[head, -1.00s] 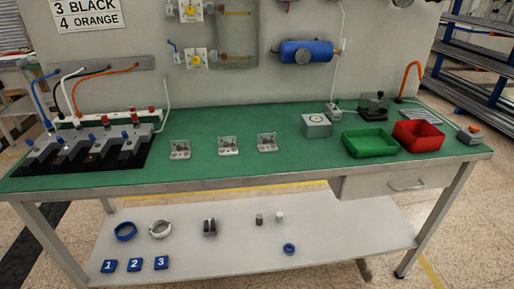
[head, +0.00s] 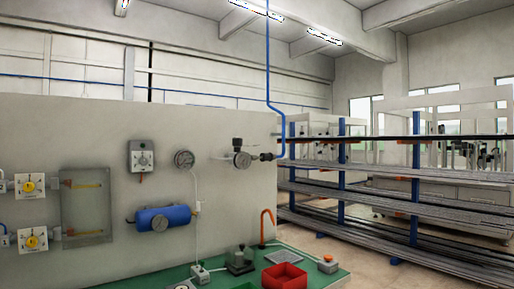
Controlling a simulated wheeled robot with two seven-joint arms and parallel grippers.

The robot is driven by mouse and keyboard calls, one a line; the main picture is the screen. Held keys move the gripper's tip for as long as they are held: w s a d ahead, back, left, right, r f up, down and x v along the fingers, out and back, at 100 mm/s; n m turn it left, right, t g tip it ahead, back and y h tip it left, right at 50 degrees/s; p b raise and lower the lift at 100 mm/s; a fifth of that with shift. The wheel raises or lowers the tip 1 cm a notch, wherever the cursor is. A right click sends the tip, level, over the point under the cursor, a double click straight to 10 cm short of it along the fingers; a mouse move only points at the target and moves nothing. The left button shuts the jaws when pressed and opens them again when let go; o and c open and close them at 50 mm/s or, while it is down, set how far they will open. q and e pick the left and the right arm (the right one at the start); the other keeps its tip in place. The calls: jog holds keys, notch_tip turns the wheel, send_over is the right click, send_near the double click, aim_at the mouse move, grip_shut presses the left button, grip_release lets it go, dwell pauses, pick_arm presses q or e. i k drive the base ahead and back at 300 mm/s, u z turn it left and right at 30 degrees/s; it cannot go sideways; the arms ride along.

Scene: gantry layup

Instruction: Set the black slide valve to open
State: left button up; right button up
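Neither of my grippers is in view. On the wall panel's right side, a round fitting (head: 241,160) with a black top knob joins a short black inline piece (head: 266,156), which leads to the blue pipe (head: 269,80). This black piece may be the black slide valve, but it is too small to identify surely or to read its position.
The panel carries a gauge (head: 184,160), a grey dial box (head: 141,157), a blue cylinder (head: 162,218) and yellow-knobbed valves (head: 29,186). A red bin (head: 284,277) and orange hook-shaped tube (head: 264,226) are on the bench. Racks (head: 415,200) stand at right.

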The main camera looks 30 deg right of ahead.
aim_at(269, 156)
jog(key=z, duration=1.05)
